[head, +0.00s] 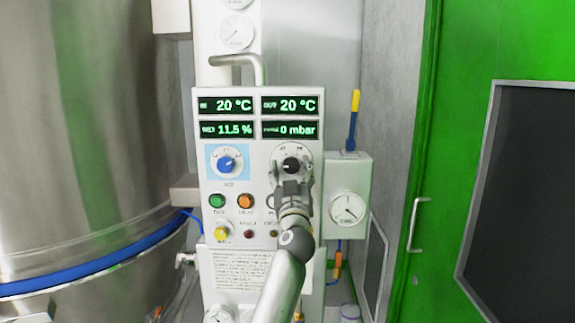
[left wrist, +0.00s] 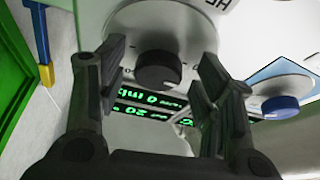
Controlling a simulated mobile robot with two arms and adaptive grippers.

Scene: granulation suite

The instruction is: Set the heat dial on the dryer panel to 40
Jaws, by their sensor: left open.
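The dryer panel (head: 203,180) is a white box with green readouts showing 20 °C, 20 °C, 11.5 % and 0 mbar. A black dial (head: 291,165) on a round white scale sits at its right; its label is hidden by my gripper. A blue dial (head: 226,164) on a light blue plate sits at its left. My left gripper (head: 292,180) is open in front of the black dial. In the left wrist view the black dial (left wrist: 157,71) shows between the open fingers (left wrist: 160,85), and I cannot tell whether they touch it. My right gripper is not in view.
Green (head: 217,201) and orange (head: 245,201) buttons and a yellow knob (head: 221,231) lie left of my arm. A gauge box (head: 348,172) stands right of the panel. A large steel vessel (head: 85,130) fills the left side; a green door (head: 460,50) is at right.

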